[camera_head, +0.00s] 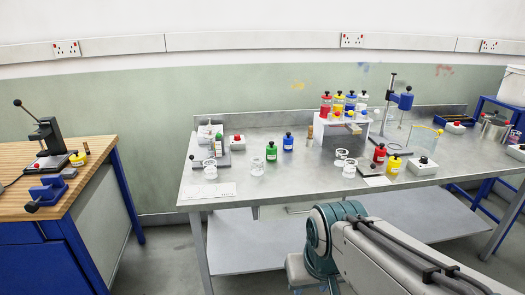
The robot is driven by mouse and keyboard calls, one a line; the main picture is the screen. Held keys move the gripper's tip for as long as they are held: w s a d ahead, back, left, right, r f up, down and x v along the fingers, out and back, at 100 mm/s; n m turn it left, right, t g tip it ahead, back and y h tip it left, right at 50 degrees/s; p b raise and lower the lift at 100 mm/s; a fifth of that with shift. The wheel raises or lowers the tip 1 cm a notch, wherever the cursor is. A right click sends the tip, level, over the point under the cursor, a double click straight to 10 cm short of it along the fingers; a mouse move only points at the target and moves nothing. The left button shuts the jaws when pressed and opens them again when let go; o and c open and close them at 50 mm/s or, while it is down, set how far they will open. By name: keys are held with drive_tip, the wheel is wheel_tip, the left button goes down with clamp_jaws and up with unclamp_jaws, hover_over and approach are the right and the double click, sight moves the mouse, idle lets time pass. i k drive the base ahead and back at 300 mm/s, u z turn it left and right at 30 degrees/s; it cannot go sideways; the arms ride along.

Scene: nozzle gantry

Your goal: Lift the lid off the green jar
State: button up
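The green jar (271,153) stands upright on the metal workbench (300,187), left of its middle. Its dark lid (271,144) is on top of it. A blue jar (288,143) with a dark lid stands to its right, a little apart. A clear glass vessel (257,166) stands just in front and to the left. My gripper is not in view; only grey and teal links of my arm show at the bottom right, well below the jar.
Clear vessels (349,168) sit near the bench front. A white raised shelf (335,128) holds several jars behind. A wooden bench (30,190) stands at left. Bench top in front of the blue jar is clear.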

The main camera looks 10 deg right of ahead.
sight(271, 147)
drive_tip(key=u, duration=0.15)
drive_tip(key=k, duration=0.4)
drive_tip(key=z, duration=1.05)
drive_tip(key=i, duration=1.3)
drive_tip(key=u, duration=0.55)
drive_tip(key=i, duration=1.1)
drive_tip(key=u, duration=0.95)
